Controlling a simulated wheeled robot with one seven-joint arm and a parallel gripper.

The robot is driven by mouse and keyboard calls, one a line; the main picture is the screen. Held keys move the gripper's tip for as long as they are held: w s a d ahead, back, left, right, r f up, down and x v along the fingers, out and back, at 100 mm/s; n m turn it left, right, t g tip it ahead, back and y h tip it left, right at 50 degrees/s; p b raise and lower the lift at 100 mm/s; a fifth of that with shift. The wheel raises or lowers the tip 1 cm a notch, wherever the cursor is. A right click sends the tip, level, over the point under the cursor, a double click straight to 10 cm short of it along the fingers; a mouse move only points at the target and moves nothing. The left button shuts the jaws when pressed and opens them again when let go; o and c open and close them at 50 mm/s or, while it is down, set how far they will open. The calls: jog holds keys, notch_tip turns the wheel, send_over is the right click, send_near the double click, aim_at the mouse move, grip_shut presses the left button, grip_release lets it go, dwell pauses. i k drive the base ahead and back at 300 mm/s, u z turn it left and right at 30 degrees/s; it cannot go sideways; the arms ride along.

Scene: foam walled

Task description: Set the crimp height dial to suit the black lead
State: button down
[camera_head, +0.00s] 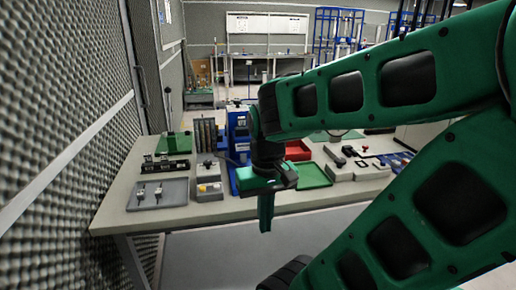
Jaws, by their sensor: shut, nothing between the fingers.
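A blue press-like machine (238,128) stands on the bench, partly hidden behind my arm. I cannot make out a crimp height dial on it at this size. I cannot single out the black lead; several small dark items lie on the bench to the right, too small to name. My gripper (265,214) is shut and empty, pointing down in front of the bench's near edge, nearer to me than the machine.
The bench (118,209) carries a grey tray (177,198) with small parts, a green tray (313,175), a red bin (299,151) and grey blocks (338,172). A foam-covered wall (60,110) closes the left side. My arm hides much of the right.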

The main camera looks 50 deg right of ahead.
aim_at(238, 102)
jog(key=z, duration=1)
